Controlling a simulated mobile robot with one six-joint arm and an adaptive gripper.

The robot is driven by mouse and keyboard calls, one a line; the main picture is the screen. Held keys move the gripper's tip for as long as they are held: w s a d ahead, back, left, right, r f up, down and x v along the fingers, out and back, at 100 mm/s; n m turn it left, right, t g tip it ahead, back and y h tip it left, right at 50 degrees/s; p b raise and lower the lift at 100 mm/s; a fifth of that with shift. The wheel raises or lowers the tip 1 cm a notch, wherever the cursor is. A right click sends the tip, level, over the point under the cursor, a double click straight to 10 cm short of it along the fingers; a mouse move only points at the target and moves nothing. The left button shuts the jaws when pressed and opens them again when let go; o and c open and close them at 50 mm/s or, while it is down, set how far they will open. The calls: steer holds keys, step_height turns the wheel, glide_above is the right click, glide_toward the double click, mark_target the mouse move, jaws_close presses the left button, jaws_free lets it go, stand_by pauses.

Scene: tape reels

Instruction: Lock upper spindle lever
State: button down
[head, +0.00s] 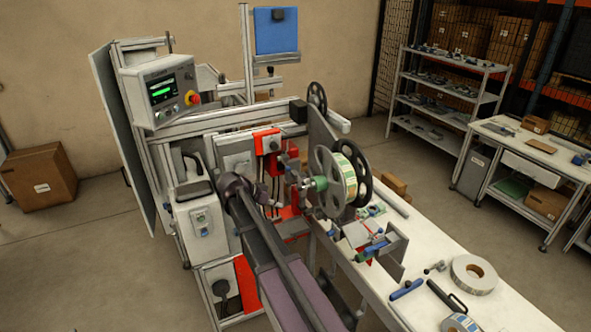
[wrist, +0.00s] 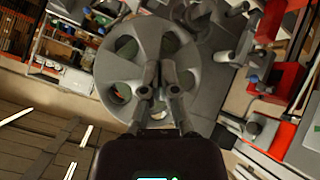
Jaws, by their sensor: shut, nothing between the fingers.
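The upper spindle carries a large spoked reel (head: 332,165) with a green hub (head: 320,183) on the machine's right side. In the wrist view a grey reel flange (wrist: 118,62) with round holes fills the upper middle. My gripper (wrist: 160,72) is in front of it, its two fingers upright, close together and empty. The fingers cover the reel's centre, so I cannot make out the spindle lever or whether the fingers touch it. In the head view the fingers are too small and cluttered to pick out.
A control panel (head: 166,90) stands on the machine's left. Red machine blocks (wrist: 268,80) show right of the reel in the wrist view. A white bench (head: 420,260) at the right holds a tape roll (head: 474,275) and tools. A dark second flange (head: 360,180) sits behind the reel.

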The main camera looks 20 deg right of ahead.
steer(key=w+d+r+m+h+p, duration=0.1)
steer(key=w+r+m+h+p, duration=0.2)
steer(key=w+r, duration=0.3)
step_height(320, 180, up, 4)
steer(key=shift+w+d+r+m+p, duration=0.15)
steer(key=shift+w+d+m+p, duration=0.25)
steer(key=shift+m+p, duration=0.25)
steer(key=b, duration=0.5)
glide_above(306, 187)
steer(key=w+a, duration=0.2)
steer(key=a, duration=0.1)
step_height(306, 187, down, 5)
steer(key=shift+s+a+f+b, duration=0.1)
steer(key=shift+s+f+b, duration=0.2)
steer(key=shift+f+b, duration=0.45)
steer(key=shift+s+f+b, duration=0.3)
steer(key=shift+f+b, duration=0.45)
steer(key=shift+d+f+h+b, duration=0.2)
steer(key=shift+h+b, duration=0.1)
steer(key=shift+b, duration=0.05)
